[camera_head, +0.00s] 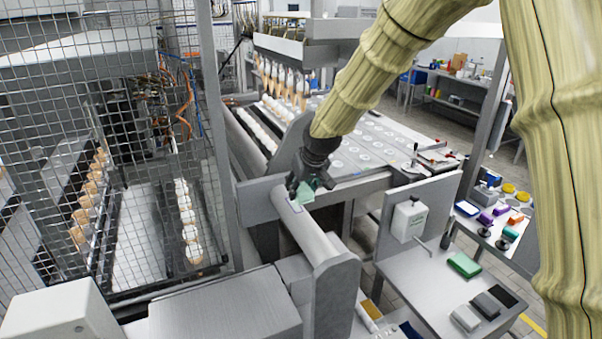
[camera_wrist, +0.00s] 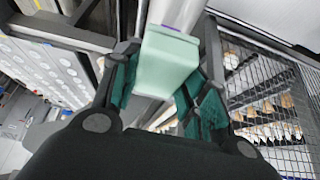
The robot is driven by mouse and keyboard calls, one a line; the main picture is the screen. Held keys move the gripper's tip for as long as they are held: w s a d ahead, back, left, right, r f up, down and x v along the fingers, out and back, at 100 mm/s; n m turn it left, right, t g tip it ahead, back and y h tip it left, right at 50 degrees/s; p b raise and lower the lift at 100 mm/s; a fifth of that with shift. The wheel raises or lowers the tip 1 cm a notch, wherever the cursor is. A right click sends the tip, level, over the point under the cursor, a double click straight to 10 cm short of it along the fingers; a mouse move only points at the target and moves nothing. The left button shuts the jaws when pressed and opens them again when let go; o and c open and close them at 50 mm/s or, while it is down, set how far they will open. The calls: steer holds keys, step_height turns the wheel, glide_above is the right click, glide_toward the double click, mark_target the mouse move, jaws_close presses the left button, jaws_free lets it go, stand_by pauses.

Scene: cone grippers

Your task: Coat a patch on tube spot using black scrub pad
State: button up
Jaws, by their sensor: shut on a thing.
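My gripper (camera_head: 304,186) is shut on a pale green block (camera_head: 306,194), just above the far end of a grey tube (camera_head: 312,238). In the wrist view the green block (camera_wrist: 167,62) sits between the dark fingers with teal pads, and the tube (camera_wrist: 182,14) runs beyond it. A purple outline (camera_head: 295,207) marks a spot on the tube beside the block. I cannot tell whether the block touches the tube. A black pad (camera_head: 500,295) lies on the side table at the lower right, apart from my gripper.
A wire mesh guard (camera_head: 110,150) stands at left. A grey end plate (camera_head: 337,290) closes the tube's near end.

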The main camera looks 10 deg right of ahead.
steer(key=shift+w+a+r+p, duration=0.15)
steer(key=shift+r+p, duration=0.15)
steer(key=shift+r, duration=0.3)
steer(key=shift+a+r+p, duration=0.1)
steer(key=shift+r+p, duration=0.2)
steer(key=shift+r, duration=0.4)
steer(key=shift+d, duration=0.1)
